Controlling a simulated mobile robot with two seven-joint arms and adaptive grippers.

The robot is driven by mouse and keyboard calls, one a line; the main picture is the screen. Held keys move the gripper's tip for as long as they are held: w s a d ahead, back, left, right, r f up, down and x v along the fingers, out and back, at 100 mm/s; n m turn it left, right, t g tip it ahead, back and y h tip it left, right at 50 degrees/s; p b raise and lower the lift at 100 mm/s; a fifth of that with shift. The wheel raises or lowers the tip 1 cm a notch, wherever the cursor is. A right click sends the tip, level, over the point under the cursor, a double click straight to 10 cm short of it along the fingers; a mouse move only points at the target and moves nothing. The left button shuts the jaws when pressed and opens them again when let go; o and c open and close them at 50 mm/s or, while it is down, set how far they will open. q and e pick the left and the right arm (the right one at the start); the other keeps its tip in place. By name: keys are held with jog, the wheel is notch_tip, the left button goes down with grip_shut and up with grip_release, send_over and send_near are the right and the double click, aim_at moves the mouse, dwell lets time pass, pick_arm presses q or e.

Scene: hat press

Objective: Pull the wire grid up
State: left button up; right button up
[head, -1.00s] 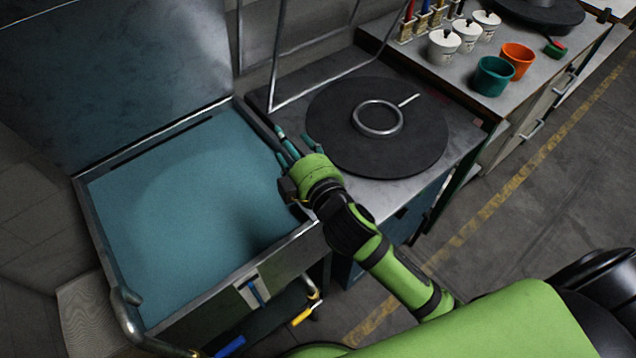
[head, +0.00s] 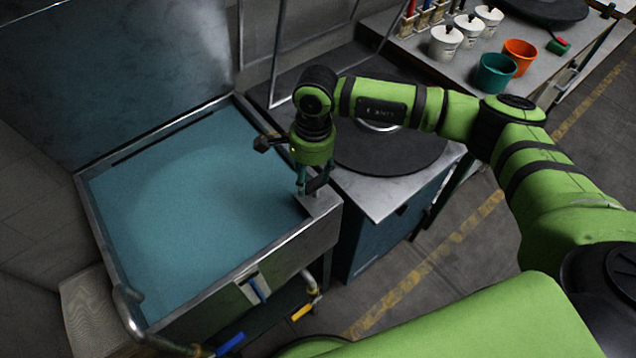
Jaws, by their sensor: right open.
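My right gripper (head: 311,184) is open and points down at the right rim of the basin, near its front right corner. Its fingers look empty; whether they touch the rim I cannot tell. The basin (head: 185,262) is a metal-edged tank with a flat blue-green surface inside. No wire mesh shows clearly. A thin metal wire frame (head: 275,62) stands upright behind the worktop, and my right arm hides part of its lower right. It may be the wire grid, but I cannot be sure. My left gripper is not in view.
A black round plate (head: 400,155) lies right of the basin, its metal ring mostly behind my arm. Teal (head: 495,73) and orange (head: 518,57) cups and white lidded pots (head: 446,42) stand on the back-right bench. A curved pipe (head: 130,312) is at the basin's front left.

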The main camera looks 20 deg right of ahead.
aim_at(318, 182)
jog(key=shift+w+d+r+h, duration=0.1)
jog(key=shift+w+d+h, duration=0.1)
jog(key=shift+d, duration=0.3)
jog(key=shift+w+d+r+h, duration=0.1)
jog(key=shift+d+h, duration=0.1)
jog(key=shift+d, duration=0.3)
jog(key=shift+d+f, duration=0.15)
jog(key=shift+f, duration=0.05)
notch_tip(318, 182, down, 6)
jog(key=p, duration=0.2)
jog(key=shift+r+p, duration=0.1)
jog(key=shift+p, duration=0.3)
jog(key=shift+f, duration=0.4)
grip_shut()
